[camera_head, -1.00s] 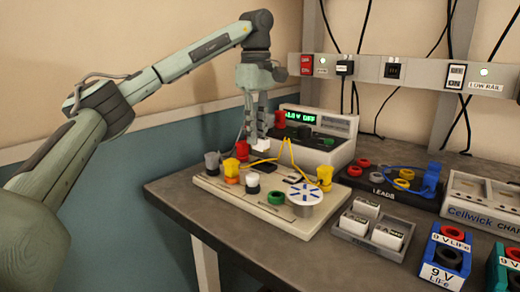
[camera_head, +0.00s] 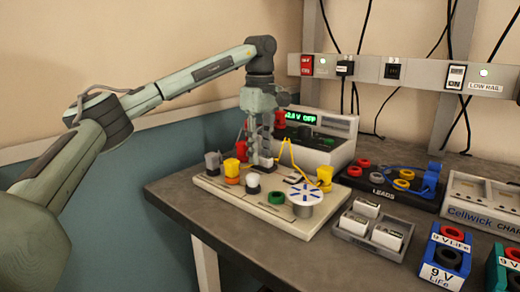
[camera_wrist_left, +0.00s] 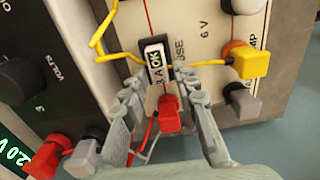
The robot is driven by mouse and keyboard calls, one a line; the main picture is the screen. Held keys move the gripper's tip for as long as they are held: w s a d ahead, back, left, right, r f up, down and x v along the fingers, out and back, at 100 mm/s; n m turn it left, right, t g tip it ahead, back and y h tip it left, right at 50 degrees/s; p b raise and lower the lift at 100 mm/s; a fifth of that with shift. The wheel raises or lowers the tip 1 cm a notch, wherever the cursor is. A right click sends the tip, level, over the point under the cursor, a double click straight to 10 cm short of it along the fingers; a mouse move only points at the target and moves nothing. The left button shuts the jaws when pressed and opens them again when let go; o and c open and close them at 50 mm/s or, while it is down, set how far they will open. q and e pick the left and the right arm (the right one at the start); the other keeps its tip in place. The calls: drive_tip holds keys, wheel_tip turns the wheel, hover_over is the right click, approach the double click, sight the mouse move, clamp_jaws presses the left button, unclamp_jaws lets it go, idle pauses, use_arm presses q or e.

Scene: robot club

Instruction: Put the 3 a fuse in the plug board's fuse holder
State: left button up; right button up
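The cream plug board (camera_head: 222,199) lies on the left part of the bench. A black block with a white "OK" mark (camera_wrist_left: 155,56) sits in line with the board's printed "3 A FUSE" label, which is partly hidden. I cannot tell whether this block is the fuse, its holder, or both. My left gripper (camera_head: 262,160) points down at the board. Its two fingertips (camera_wrist_left: 161,74) stand on either side of the black block, close to it. Contact with its sides is not clear. My right gripper is not in view.
A red plug (camera_wrist_left: 170,116), yellow plugs (camera_head: 324,176) and yellow leads crowd the gripper. A power supply (camera_head: 318,150) reading "OFF" stands behind. A grey tray (camera_head: 361,238) of white blocks and the leads tray (camera_head: 392,190) lie to the right. The bench's front left is bare.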

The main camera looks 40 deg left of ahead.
sight(260, 155)
use_arm(q)
drive_tip(key=shift+o, duration=0.2)
drive_tip(key=shift+r, duration=0.1)
wheel_tip(260, 155, up, 12)
idle(0.5)
idle(1.8)
